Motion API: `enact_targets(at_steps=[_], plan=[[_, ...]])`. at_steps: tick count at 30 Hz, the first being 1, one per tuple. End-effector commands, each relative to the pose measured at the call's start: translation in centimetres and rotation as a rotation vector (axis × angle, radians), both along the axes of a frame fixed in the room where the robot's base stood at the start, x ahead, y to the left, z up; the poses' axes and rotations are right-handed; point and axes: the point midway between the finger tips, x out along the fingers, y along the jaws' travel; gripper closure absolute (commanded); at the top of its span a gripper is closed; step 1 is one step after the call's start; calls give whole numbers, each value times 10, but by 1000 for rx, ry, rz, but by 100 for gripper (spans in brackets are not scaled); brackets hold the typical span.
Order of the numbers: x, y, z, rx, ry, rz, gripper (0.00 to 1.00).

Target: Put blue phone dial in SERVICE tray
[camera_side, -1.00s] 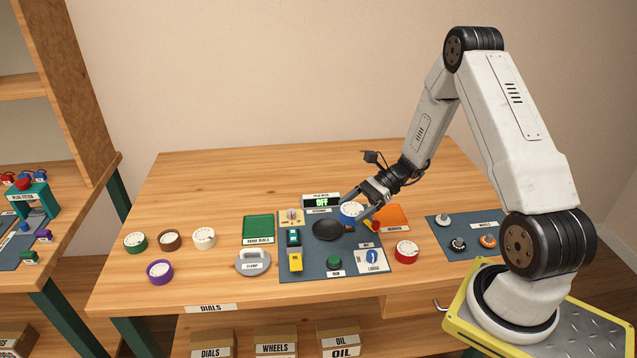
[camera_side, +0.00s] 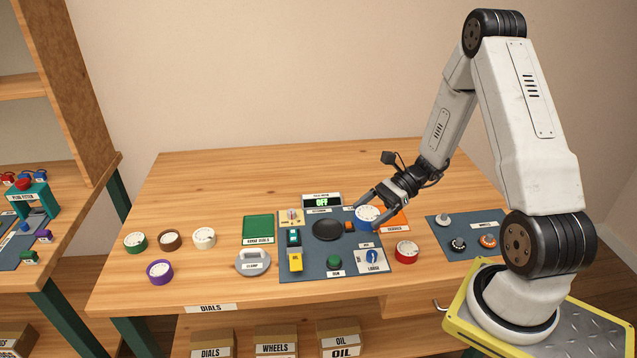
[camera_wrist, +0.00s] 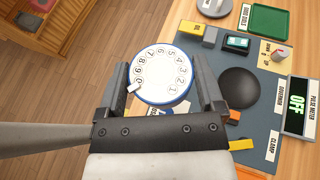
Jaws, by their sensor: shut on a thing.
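The blue phone dial (camera_side: 367,217) has a white numbered face and a blue rim. My gripper (camera_side: 376,212) is shut on it and holds it face up. In the wrist view the dial (camera_wrist: 162,75) sits between the two fingers of my gripper (camera_wrist: 165,85).
A blue-grey mat carries a black round plate (camera_side: 328,229), a green button (camera_side: 334,262) and a blue LOOSE knob (camera_side: 372,257). A red dial (camera_side: 406,252) lies in front of the tray. A green tray (camera_side: 258,229) and several other dials are at left. The back of the table is clear.

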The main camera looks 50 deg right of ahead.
Motion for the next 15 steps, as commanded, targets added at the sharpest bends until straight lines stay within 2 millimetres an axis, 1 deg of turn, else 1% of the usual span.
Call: enact_targets(at_steps=[8,15], plan=[[1,0,0,1,-1,-7,82],[11,-4,0,0,-1,-88,82]])
